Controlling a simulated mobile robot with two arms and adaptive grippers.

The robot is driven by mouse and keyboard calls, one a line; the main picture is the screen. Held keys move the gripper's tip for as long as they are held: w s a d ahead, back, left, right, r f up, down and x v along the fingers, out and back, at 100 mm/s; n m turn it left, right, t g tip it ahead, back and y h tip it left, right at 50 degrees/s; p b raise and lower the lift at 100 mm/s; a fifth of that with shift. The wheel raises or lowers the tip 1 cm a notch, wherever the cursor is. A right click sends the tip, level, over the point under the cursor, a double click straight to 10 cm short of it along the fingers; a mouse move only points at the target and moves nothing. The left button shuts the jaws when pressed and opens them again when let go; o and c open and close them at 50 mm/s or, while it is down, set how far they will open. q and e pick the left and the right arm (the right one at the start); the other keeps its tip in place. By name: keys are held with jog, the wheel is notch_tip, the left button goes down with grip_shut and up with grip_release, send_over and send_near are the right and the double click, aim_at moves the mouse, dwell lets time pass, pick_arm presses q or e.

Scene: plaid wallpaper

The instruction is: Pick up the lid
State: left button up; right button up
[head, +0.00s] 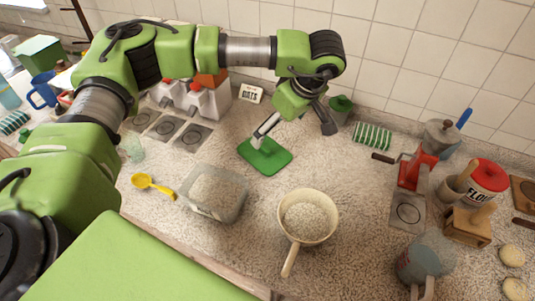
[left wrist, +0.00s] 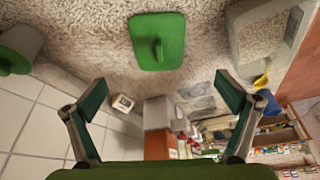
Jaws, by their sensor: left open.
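The lid (head: 270,160) is a green rounded rectangle lying flat on the speckled counter, near the middle of the head view. In the left wrist view the lid (left wrist: 146,32) is at the top centre, with a small raised green handle. My left gripper (head: 295,127) is open and empty, with its fingers spread wide. In the head view one finger overlaps the lid's back edge; I cannot tell whether they touch. In the left wrist view the open fingers (left wrist: 161,79) show below the lid, with nothing between them. My right gripper is not in view.
A clear open container (head: 213,197) stands front-left of the lid, with a yellow scoop (head: 150,184) beside it. A cream saucepan (head: 306,218) stands front-right. A green-lidded canister (head: 340,108) and a striped cloth (head: 372,136) are near the tiled wall.

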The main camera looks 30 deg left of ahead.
aim_at(264, 147)
pick_arm(q)
jog(key=p+x, duration=0.2)
jog(key=x, duration=0.6)
jog(key=shift+a+f+p, duration=0.1)
jog(key=shift+f+p, duration=0.05)
jog(key=shift+p, duration=0.15)
jog(key=shift+a+f, duration=0.1)
jog(key=shift+f, duration=0.05)
jog(key=p+x, duration=0.2)
jog(key=x, duration=0.2)
jog(key=shift+w+a+f+p, duration=0.15)
jog(key=shift+w+a+p, duration=0.1)
jog(key=shift+p, duration=0.15)
jog(key=shift+w+f, duration=0.1)
jog(key=shift+f, duration=0.1)
jog(key=c, duration=1.2)
